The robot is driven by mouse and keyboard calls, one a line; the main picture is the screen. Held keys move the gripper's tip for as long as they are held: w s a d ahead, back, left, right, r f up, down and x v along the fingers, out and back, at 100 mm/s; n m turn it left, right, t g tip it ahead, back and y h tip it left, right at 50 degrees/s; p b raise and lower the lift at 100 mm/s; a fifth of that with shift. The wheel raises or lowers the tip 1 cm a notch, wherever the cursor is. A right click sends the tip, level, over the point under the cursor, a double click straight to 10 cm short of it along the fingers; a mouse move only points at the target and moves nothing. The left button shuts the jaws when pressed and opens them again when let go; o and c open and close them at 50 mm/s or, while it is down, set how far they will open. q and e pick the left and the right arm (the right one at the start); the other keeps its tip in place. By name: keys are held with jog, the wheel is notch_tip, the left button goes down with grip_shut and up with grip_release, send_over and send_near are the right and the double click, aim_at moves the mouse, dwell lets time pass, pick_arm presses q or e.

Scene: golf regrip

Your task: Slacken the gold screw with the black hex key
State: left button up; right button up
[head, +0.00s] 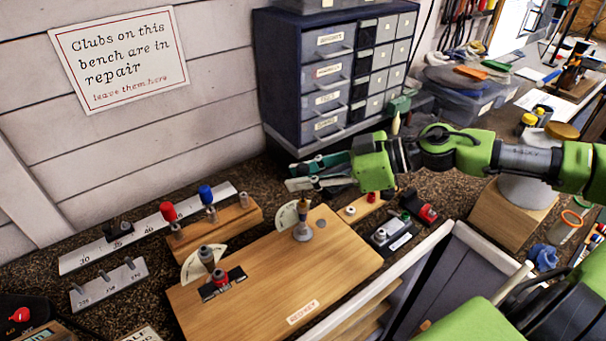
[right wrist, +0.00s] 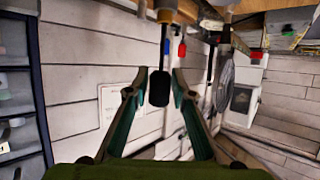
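A gold-brown screw (head: 302,212) stands upright over a grey collar at the back of the wooden block, beside a white dial plate. It seems to be the gold-coloured piece at the top of the right wrist view (right wrist: 168,14). The black hex key (right wrist: 158,88) shows there with its thick handle between my fingers and its thin shaft running up towards the gold piece; whether the tip is seated is unclear. My right gripper (head: 292,178) is just above the screw. Its fingers (right wrist: 159,75) are apart, with narrow gaps beside the handle. My left gripper is out of view.
The wooden block (head: 255,285) also bears a second post with a dial (head: 206,256) and a red-topped clamp (head: 220,278). Red (head: 168,211) and blue (head: 206,194) handled tools stand in a rack at left. A drawer cabinet (head: 300,80) rises close behind the gripper.

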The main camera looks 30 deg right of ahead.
jog(key=shift+o, duration=0.6)
jog(key=shift+s+d+r, duration=0.1)
jog(key=shift+s, duration=0.05)
jog(key=shift+s+d, duration=0.15)
jog(key=shift+d, duration=0.05)
jog(key=s+d, duration=0.7)
jog(key=d, duration=0.3)
jog(key=shift+s+r, duration=0.15)
jog(key=shift+r, duration=0.05)
dwell(0.4)
